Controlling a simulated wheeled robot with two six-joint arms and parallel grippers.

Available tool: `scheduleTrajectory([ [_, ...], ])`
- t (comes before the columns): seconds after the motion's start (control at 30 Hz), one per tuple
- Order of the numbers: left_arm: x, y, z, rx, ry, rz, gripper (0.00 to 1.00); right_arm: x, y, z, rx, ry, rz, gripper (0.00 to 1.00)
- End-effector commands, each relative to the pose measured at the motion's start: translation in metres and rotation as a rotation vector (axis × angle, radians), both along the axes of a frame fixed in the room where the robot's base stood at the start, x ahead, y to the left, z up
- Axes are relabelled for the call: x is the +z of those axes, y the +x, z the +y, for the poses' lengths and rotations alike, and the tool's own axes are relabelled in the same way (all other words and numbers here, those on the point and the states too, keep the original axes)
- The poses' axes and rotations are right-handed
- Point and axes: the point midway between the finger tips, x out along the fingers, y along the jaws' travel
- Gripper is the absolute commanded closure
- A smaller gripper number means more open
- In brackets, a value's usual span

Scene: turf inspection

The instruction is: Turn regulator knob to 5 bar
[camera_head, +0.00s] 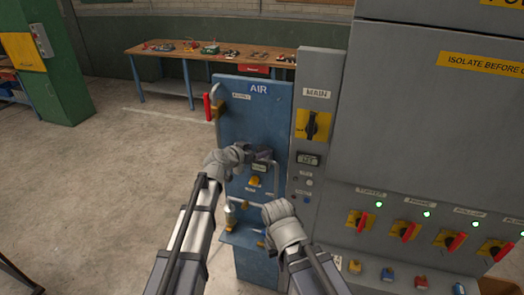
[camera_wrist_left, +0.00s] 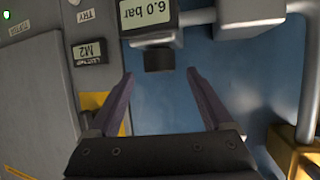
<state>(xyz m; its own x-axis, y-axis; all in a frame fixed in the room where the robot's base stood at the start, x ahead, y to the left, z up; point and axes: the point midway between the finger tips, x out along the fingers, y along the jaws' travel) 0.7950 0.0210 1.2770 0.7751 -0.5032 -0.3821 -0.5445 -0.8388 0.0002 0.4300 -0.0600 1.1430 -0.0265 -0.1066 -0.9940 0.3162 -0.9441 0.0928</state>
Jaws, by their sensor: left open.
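The blue AIR panel (camera_head: 235,105) stands in the middle of the head view. A pressure display (camera_wrist_left: 150,16) reads 6.0 bar in the left wrist view; it also shows small in the head view (camera_head: 259,168). In the head view my left gripper (camera_head: 264,155) is at the panel, hiding the knob. My right gripper (camera_head: 270,236) is low before the panel; its fingers are unclear.
A yellow valve part (camera_head: 254,181) sits below the display. A red handle (camera_head: 207,106) is on the panel's left edge. The grey cabinet (camera_head: 430,120) with yellow and red switches (camera_head: 405,230) stands close on the right. Open floor (camera_head: 110,190) lies left.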

Motion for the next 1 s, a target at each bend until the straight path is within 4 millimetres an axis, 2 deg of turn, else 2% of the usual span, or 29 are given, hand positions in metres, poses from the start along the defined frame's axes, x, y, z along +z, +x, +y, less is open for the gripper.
scheduleTrajectory([
  [0.03, -0.007, 0.01, -0.006, -0.001, 0.0, 0.0, 0.16, -0.007, 0.0, 0.0, 0.0, 0.0, 0.0, 1.0],
  [0.2, -0.015, 0.029, -0.017, 0.0, 0.001, -0.001, 0.16, -0.015, 0.0, 0.0, -0.001, 0.0, -0.001, 1.0],
  [0.57, -0.016, 0.033, -0.022, 0.001, 0.0, 0.0, 0.17, -0.016, 0.0, 0.0, -0.002, 0.0, -0.001, 1.0],
  [1.0, -0.016, 0.033, -0.021, 0.001, 0.0, 0.0, 0.66, -0.016, 0.0, 0.0, -0.002, 0.0, -0.001, 1.0],
])
